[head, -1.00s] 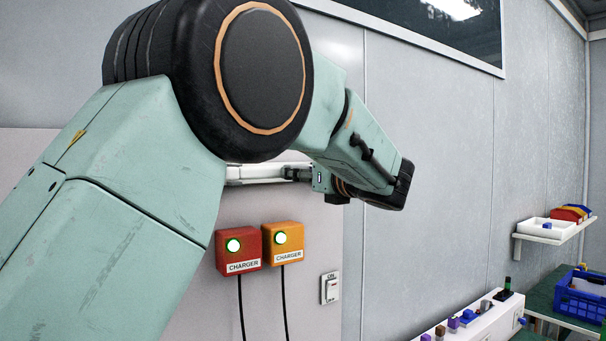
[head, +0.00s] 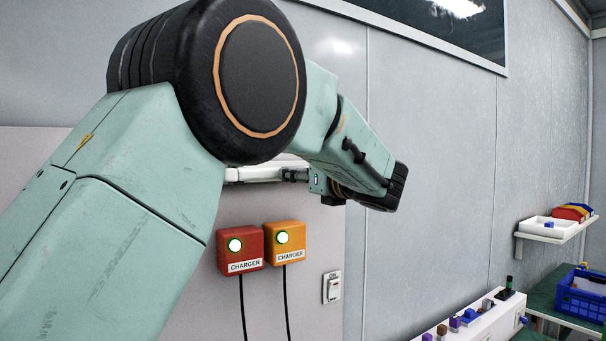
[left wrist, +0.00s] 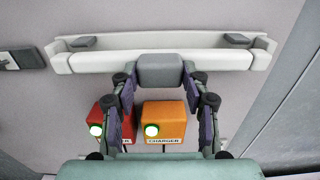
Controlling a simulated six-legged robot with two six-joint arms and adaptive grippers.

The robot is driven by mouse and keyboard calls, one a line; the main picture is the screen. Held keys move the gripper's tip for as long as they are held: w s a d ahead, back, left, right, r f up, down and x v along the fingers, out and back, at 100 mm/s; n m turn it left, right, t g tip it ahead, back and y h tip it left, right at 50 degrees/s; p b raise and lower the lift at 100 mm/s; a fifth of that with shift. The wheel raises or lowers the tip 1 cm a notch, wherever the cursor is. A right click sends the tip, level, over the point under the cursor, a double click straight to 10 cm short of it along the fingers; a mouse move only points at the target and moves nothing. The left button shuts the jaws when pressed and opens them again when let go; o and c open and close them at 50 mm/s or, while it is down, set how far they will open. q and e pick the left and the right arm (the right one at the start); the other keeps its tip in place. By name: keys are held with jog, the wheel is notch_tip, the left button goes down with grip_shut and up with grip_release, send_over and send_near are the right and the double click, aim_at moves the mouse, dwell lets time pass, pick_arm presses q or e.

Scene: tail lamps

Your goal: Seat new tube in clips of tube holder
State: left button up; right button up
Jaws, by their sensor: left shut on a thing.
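The white tube (left wrist: 100,62) lies level across the left wrist view, with a grey middle part (left wrist: 160,71). My left gripper (left wrist: 161,85) is shut on that grey part. The white tube holder (left wrist: 160,41) is on the wall just behind the tube, with a grey clip at its left (left wrist: 82,42) and another at its right (left wrist: 237,39). The tube runs along the holder's front edge; I cannot tell whether it sits in the clips. In the head view, my left gripper (head: 296,175) is at the tube (head: 250,174), partly hidden by my arm. My right gripper is out of view.
A red charger box (head: 240,250) and an orange one (head: 284,243), both with green lights, hang below the tube with cables. A wall switch (head: 332,287) is to their right. A shelf (head: 540,238) and a blue crate (head: 580,298) are far right.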

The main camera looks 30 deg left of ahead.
pick_arm(q)
jog(key=shift+w+a, duration=0.1)
jog(key=shift+a, duration=0.15)
jog(key=shift+a+r, duration=0.1)
jog(key=shift+r, duration=0.05)
jog(key=shift+w+a, duration=0.25)
jog(key=shift+a, duration=0.2)
jog(key=shift+s+d+p, duration=0.15)
jog(key=shift+d+p, duration=0.1)
jog(key=shift+p, duration=0.05)
jog(key=shift+a, duration=0.2)
dwell(0.3)
jog(key=shift+a, duration=0.1)
